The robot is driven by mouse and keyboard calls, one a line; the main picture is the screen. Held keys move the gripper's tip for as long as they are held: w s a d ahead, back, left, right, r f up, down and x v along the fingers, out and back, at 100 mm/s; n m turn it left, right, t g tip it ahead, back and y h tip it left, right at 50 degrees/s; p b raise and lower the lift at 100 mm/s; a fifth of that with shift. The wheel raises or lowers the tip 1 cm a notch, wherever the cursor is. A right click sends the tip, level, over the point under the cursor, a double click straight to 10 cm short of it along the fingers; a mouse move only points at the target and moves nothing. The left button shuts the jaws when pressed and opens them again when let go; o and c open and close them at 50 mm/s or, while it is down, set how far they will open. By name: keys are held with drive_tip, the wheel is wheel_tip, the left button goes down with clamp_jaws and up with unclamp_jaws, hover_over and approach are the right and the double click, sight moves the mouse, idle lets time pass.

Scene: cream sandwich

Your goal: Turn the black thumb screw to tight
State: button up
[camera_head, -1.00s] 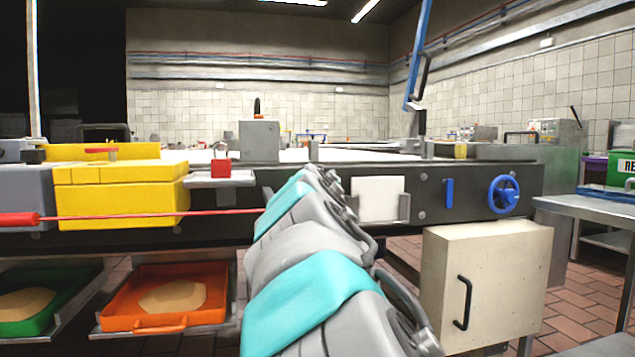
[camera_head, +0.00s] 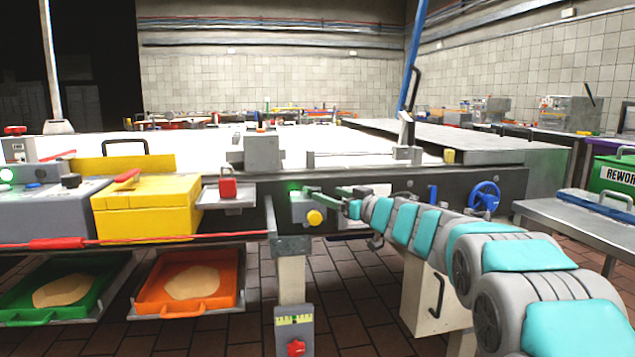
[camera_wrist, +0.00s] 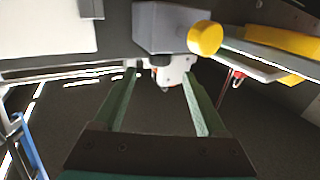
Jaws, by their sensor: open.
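I cannot pick out the black thumb screw for certain. A black knob (camera_head: 70,180) sits on the grey unit at the far left of the head view. In the wrist view a small dark tip (camera_wrist: 165,88) shows under a pale block (camera_wrist: 175,71), between and beyond my fingertips; it is too small to identify. My gripper (camera_wrist: 163,78) is open, with its two green fingers apart and nothing visibly held. In the head view my gripper (camera_head: 335,196) is beside the grey box (camera_head: 303,209) with a yellow button (camera_head: 315,217). The wrist view also shows that yellow button (camera_wrist: 205,38).
A yellow box (camera_head: 147,208) and a red padlock-like piece (camera_head: 227,184) are along the conveyor front. A blue handwheel (camera_head: 485,196) is at right. Orange (camera_head: 190,310) and green trays (camera_head: 45,318) sit low left.

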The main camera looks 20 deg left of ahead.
sight(318, 191)
drive_tip(key=shift+p+x, duration=0.35)
drive_tip(key=shift+x, duration=3.35)
clamp_jaws()
